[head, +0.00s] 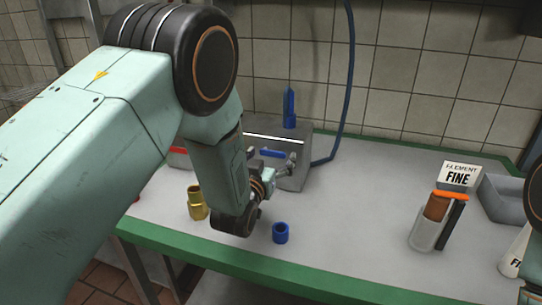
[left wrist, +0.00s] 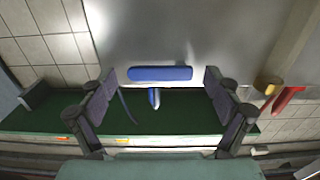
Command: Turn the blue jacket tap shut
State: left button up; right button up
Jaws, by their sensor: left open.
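The blue tap handle (head: 273,153) is a flat bar on the front of a grey metal box (head: 296,178) on the bench. In the left wrist view the blue bar (left wrist: 160,73) lies crosswise between the fingertips, with a gap at each end. My left gripper (head: 266,174) is open in front of the box; its two fingers (left wrist: 162,84) show on either side of the bar. I cannot tell how far the fingers reach past the bar. The gripper and forearm hide part of the box. My right gripper is not in view; only part of that arm shows at the right edge.
A red handle (head: 179,150) is left of my forearm. A brass fitting (head: 197,204) and a blue collar (head: 280,233) stand near the green front edge. A blue hose (head: 349,70) rises behind. A "FINE" sign (head: 458,176) and an orange-topped holder (head: 433,221) stand right.

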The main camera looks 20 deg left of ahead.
pick_arm(q)
jog(key=shift+s, duration=0.1)
jog(key=s, duration=1.2)
jog(key=shift+a, duration=0.2)
jog(key=shift+w, duration=0.1)
jog(key=w, duration=1.2)
jog(key=shift+d+f, duration=0.1)
jog(key=shift+d, duration=0.1)
